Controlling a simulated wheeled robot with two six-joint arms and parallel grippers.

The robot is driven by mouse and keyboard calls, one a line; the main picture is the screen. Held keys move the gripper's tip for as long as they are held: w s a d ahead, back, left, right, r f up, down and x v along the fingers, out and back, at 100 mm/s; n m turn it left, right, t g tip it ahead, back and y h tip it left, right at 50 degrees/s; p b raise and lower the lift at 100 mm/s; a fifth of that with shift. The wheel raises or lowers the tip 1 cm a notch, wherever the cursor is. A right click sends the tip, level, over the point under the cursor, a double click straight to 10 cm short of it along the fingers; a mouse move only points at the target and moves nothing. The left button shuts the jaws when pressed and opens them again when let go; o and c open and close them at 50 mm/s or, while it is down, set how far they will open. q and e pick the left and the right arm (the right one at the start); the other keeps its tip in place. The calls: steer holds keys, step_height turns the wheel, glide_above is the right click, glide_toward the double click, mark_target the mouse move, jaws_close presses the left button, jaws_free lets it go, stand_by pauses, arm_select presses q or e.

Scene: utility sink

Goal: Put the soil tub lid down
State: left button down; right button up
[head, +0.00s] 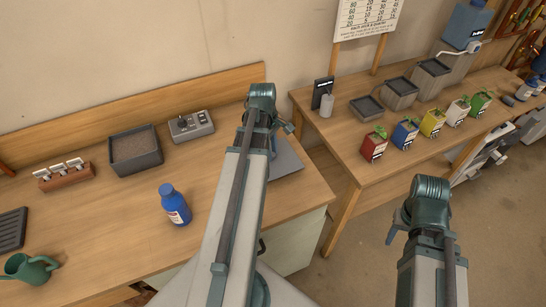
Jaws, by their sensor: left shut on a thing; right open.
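The soil tub (136,163) stands open on the left bench, a dark grey square box with brown soil showing inside. A flat grey panel that looks like its lid (288,160) shows at the right end of this bench, partly hidden behind my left arm. My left gripper (274,145) is at the panel and shut on it; the fingers are mostly hidden by the arm. I cannot tell whether the lid touches the bench. My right gripper (392,232) is open and empty, over the floor before the right bench.
The left bench (110,235) holds a blue bottle (174,204), a grey control box (191,126), a rack (65,174), a black tray (12,229) and a green watering can (28,268). The right bench (345,150) holds several coloured plant pots and grey bins. Bare wood lies around the bottle.

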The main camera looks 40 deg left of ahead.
arm_select(q)
steer(key=shift+f+b, duration=1.35)
steer(key=shift+f, duration=0.3)
steer(key=shift+f, duration=0.15)
steer(key=c, duration=0.6)
jaws_free()
steer(key=r+p, duration=0.4)
steer(key=a+r+p, duration=0.1)
steer(key=r+p, duration=0.7)
steer(key=shift+s+a+r, duration=0.1)
steer(key=shift+a+r, duration=0.05)
steer(key=shift+a, duration=0.1)
